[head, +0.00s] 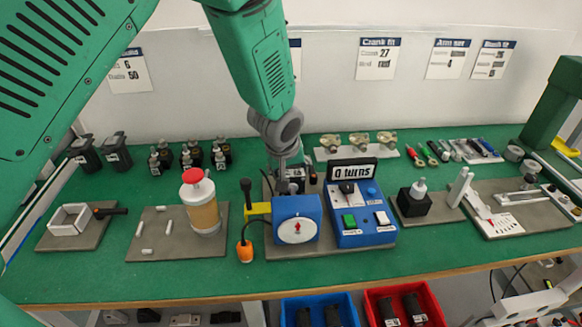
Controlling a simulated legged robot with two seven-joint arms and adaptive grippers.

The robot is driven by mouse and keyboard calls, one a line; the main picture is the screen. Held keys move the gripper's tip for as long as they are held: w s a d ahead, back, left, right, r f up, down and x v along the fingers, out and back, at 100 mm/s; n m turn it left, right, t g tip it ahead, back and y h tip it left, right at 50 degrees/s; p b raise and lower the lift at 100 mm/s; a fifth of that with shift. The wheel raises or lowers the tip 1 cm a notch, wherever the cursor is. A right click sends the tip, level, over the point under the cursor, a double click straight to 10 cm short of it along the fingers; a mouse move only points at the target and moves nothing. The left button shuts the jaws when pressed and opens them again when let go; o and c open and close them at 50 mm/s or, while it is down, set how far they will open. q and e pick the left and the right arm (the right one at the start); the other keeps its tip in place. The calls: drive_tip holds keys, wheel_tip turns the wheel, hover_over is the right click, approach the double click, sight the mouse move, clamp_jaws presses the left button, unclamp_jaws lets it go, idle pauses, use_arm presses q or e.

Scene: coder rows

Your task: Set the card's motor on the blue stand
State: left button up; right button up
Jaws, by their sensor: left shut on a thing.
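My left gripper (284,160) points down behind the blue unit with a round white dial (297,220). It is shut on a small dark piece (295,174) with a pale patch, probably a motor. The blue unit hides its lower part, so I cannot tell whether it touches anything below. Several black motor-like pieces stand in groups at the back left (190,157). I cannot tell for sure which blue thing is the stand. The arm partly covers one wall card (295,57); its text is not readable. My right gripper is not in view.
A blue control box (363,215) with a "0 turns" display stands right of the dial unit. A red-capped jar (201,205) stands on a grey board at left. Blocks and tools fill the right side. The green front strip of the bench (150,285) is clear.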

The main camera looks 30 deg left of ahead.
use_arm(q)
drive_tip(key=shift+r+p, duration=0.2)
drive_tip(key=shift+p, duration=0.15)
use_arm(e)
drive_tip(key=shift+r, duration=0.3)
use_arm(q)
drive_tip(key=shift+f, duration=0.15)
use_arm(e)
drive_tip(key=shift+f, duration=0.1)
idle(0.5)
use_arm(q)
drive_tip(key=shift+f+b, duration=0.55)
drive_tip(key=shift+f, duration=0.35)
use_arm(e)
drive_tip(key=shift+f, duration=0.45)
